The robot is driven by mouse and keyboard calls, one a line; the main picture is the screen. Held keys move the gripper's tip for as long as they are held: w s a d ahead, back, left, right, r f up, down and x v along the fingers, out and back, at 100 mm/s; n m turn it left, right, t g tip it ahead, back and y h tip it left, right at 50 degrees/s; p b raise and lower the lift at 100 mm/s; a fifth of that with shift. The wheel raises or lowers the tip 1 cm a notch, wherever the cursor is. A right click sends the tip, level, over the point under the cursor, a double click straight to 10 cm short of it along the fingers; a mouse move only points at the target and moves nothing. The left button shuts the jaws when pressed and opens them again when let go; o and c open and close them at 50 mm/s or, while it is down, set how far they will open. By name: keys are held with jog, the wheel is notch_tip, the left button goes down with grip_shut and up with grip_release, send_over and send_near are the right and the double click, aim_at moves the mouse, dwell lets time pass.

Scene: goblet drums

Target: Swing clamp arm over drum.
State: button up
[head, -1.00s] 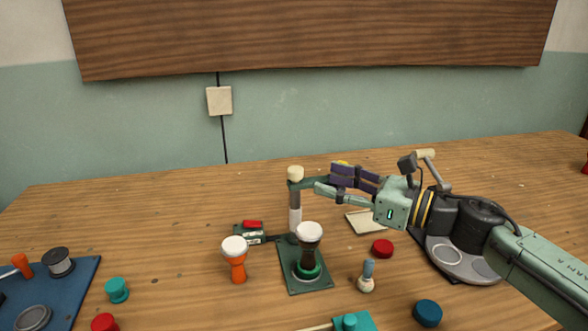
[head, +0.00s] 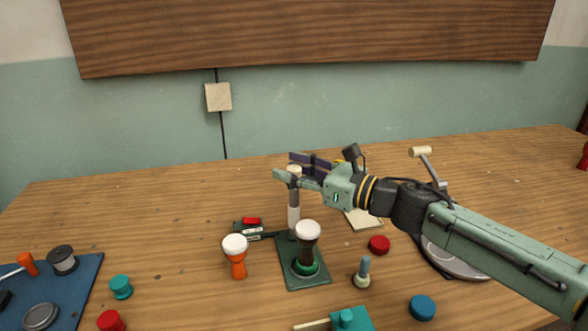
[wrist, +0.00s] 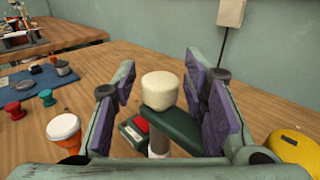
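A dark goblet drum with a white head (head: 308,231) stands upright in a ring on a green base plate (head: 306,281). Behind it rises the clamp's pale post (head: 294,215), topped by a cream knob (wrist: 162,90). The dark green clamp arm (wrist: 170,130) extends from under the knob toward the lower right in the wrist view; in the head view my gripper mostly hides it. My gripper (head: 287,167) is open at the post top, its purple-padded fingers on either side of the knob. The right pad looks very close to the knob; I cannot tell if they touch.
An orange goblet drum (head: 236,263) stands left of the plate, a small blue-topped bottle (head: 363,273) right. A red puck (head: 379,244), blue puck (head: 422,308) and a teal block (head: 348,319) lie nearby. A blue mat (head: 75,291) with parts is at left.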

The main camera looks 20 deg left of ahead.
grip_shut()
dwell(0.6)
